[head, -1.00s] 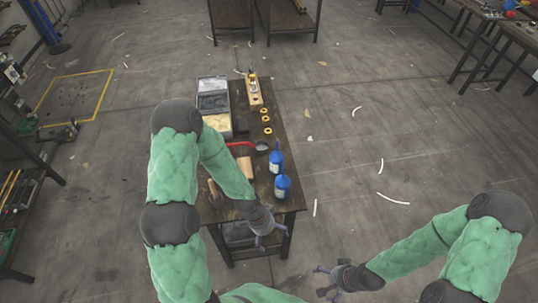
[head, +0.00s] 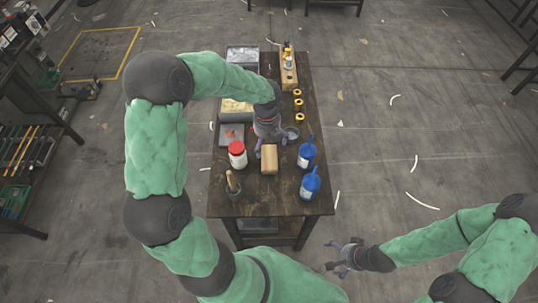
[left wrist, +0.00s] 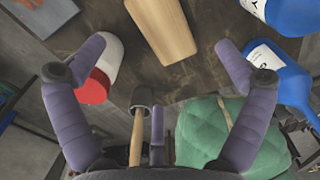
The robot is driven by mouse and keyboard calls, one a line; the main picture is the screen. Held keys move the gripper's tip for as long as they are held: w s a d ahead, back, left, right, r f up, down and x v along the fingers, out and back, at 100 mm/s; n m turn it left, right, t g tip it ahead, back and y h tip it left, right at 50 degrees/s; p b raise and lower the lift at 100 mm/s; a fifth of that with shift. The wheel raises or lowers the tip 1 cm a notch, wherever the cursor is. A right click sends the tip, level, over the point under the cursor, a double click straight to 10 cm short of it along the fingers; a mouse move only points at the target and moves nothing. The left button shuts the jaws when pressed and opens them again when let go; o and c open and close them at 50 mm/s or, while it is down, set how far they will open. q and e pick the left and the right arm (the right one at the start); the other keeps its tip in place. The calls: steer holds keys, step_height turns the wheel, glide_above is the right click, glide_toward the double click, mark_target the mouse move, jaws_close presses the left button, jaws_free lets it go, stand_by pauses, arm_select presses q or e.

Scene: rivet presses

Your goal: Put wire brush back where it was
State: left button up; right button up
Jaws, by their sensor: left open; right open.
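I cannot single out a wire brush for certain. A tan wooden block (head: 269,160), which could be its back, lies on the dark table (head: 285,199); it also shows in the left wrist view (left wrist: 160,27). A wooden handle (head: 231,180) stands up from a dark cup near the table's front left; they show in the left wrist view (left wrist: 137,135). My left gripper (head: 270,142) is open and empty, pointing down just beyond the block; its fingers spread either side of it in the left wrist view (left wrist: 162,48). My right gripper (head: 344,257) is open and empty, off the table's front right.
A white jar with red lid (head: 237,154) stands left of the block. Two blue bottles (head: 307,155) stand right of it. Yellow rings (head: 299,104) and a wooden holder (head: 288,70) are farther back. A round grey pan (head: 291,133) is partly hidden by my left gripper.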

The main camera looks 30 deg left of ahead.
mark_target(266, 156)
arm_select(q)
step_height(266, 156, down, 6)
steer(key=shift+r+b, duration=0.2)
steer(key=shift+b, duration=0.55)
steer(key=shift+s+a+f+b, duration=0.1)
steer(key=shift+f+b, duration=0.45)
steer(key=shift+f, duration=0.75)
steer(key=shift+s+a+f+b, duration=0.1)
steer(key=shift+f+b, duration=0.4)
steer(key=shift+f, duration=0.8)
steer(key=c, duration=1.2)
steer(key=shift+o, duration=0.2)
steer(key=shift+r, duration=0.1)
